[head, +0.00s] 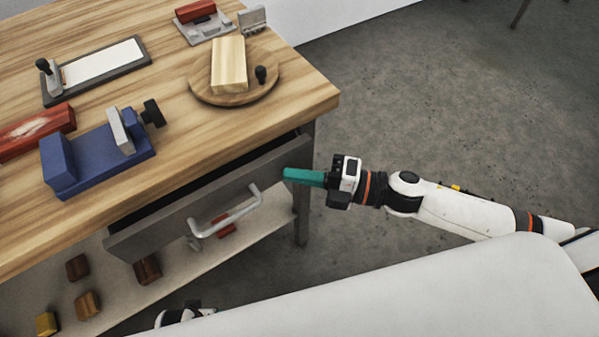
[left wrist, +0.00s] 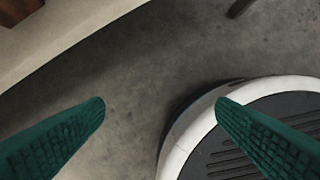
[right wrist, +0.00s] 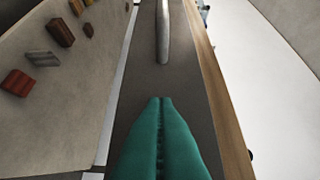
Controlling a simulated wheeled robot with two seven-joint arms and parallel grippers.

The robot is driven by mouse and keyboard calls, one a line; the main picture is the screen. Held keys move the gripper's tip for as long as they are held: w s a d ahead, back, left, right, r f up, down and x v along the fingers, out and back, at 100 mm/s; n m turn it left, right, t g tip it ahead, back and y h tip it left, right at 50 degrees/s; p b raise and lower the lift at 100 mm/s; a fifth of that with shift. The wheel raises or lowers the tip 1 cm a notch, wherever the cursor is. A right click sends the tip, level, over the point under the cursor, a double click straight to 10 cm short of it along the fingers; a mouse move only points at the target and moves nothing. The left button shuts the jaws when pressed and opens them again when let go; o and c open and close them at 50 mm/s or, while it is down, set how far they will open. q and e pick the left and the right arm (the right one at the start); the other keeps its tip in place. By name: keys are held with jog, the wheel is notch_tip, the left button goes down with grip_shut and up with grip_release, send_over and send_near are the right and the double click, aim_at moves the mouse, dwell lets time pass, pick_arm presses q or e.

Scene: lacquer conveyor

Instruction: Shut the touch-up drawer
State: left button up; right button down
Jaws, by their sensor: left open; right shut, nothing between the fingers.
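The touch-up drawer (head: 170,223) is a grey drawer under the wooden bench top, and it stands partly open, with a dark gap behind its front panel. Its silver bar handle (head: 228,214) sits on the middle of the front and also shows in the right wrist view (right wrist: 162,35). My right gripper (head: 287,174) is shut and empty, its teal fingertips at the right end of the drawer front. I cannot tell whether they touch it. In the right wrist view the shut fingers (right wrist: 160,100) point along the grey front. My left gripper (left wrist: 160,102) is open and empty above the floor.
The bench top (head: 310,97) carries a blue vise (head: 95,160), a red block (head: 35,130), a sharpening stone (head: 100,66) and a round board (head: 205,97) with a wooden block. A lower shelf (head: 185,262) holds several small blocks. The floor at the right is clear.

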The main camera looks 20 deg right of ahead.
aim_at(301, 158)
jog(key=shift+w+r, duration=0.1)
jog(key=shift+w, duration=0.25)
jog(key=w+p, duration=0.1)
jog(key=w, duration=0.1)
jog(key=w+a+p, duration=0.1)
jog(key=w, duration=0.1)
jog(key=shift+a, duration=0.2)
pick_arm(q)
jog(key=s+f, duration=0.2)
jog(key=f, duration=0.1)
jog(key=s+f, duration=0.1)
jog(key=f, duration=0.1)
jog(key=shift+s+a, duration=0.15)
pick_arm(e)
jog(key=shift+d, duration=0.1)
jog(key=shift+w+r, duration=0.1)
